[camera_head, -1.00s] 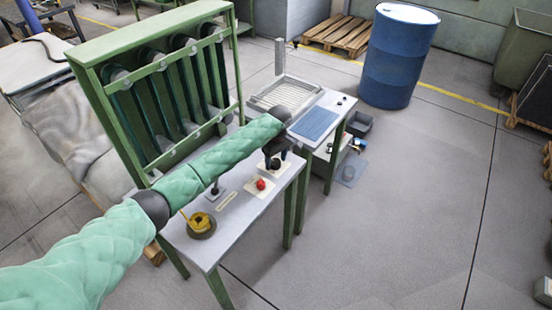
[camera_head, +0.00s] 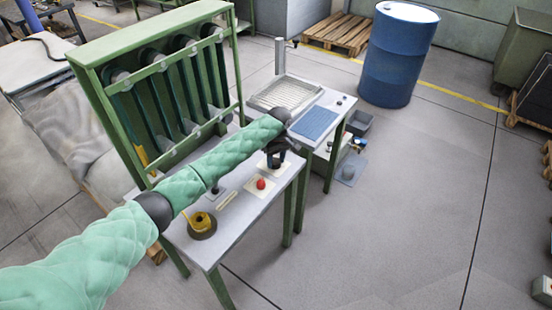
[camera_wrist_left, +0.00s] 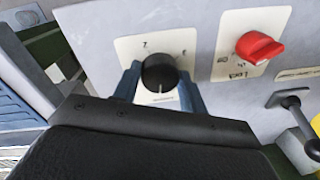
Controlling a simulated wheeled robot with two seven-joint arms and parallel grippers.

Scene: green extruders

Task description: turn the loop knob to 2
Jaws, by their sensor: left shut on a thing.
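The loop knob (camera_wrist_left: 160,73) is a round black knob on a pale square label plate on the grey panel. A light pointer line on it points down in the left wrist view. Small marks stand at the upper left and upper right of the knob and are too blurred to read surely. My left gripper (camera_wrist_left: 158,88) has one blue-grey finger on each side of the knob and is shut on it. In the head view, my left gripper (camera_head: 276,158) is over the table's far right end and hides most of the knob. My right gripper is not in view.
A red knob (camera_head: 261,184) labelled Lock sits beside the black knob. A black lever (camera_wrist_left: 290,101) and a yellow part on a dark round base (camera_head: 202,224) are farther along the green-legged table. The green extruder rack (camera_head: 160,85) stands behind my arm.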

